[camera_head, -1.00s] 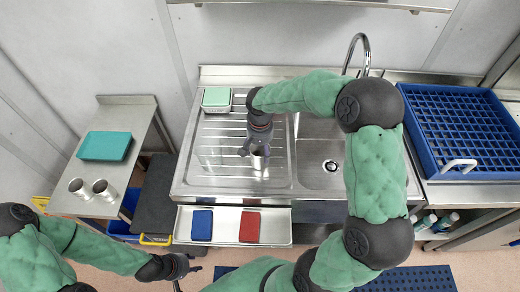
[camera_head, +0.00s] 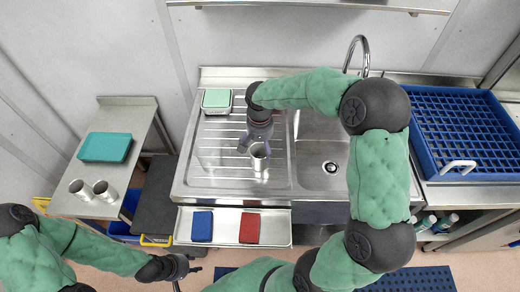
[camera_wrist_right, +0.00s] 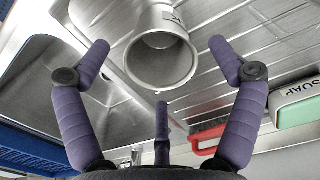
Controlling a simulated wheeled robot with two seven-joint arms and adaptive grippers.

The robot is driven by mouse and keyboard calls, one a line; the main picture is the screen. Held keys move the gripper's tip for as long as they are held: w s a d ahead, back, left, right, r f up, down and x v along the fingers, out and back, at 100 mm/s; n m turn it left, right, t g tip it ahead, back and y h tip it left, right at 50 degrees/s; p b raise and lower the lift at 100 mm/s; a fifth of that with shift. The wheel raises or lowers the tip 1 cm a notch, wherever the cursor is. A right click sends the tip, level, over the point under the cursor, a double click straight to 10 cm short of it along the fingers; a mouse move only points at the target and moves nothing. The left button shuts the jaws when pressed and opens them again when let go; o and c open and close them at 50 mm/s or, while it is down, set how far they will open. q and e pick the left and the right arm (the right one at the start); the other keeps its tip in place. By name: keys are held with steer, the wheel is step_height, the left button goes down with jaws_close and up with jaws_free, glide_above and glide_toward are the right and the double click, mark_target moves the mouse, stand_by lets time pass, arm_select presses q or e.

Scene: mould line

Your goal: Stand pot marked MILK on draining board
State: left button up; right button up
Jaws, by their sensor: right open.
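A metal pot (camera_head: 258,152) stands upright on the ribbed draining board (camera_head: 217,172) left of the sink bowl. The right wrist view shows its open mouth and side (camera_wrist_right: 160,52), with dark lettering partly visible that I cannot read.
Two metal pots (camera_head: 90,189) and a teal tray (camera_head: 105,147) are on the left side table. A soap box (camera_head: 217,99) and a red-handled brush (camera_wrist_right: 208,134) are at the board's back left. A blue rack (camera_head: 462,130) stands right. Blue and red blocks (camera_head: 226,226) lie in front.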

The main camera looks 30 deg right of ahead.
step_height(320, 180, up, 10)
steer(key=p, duration=0.1)
steer(key=shift+f, duration=0.25)
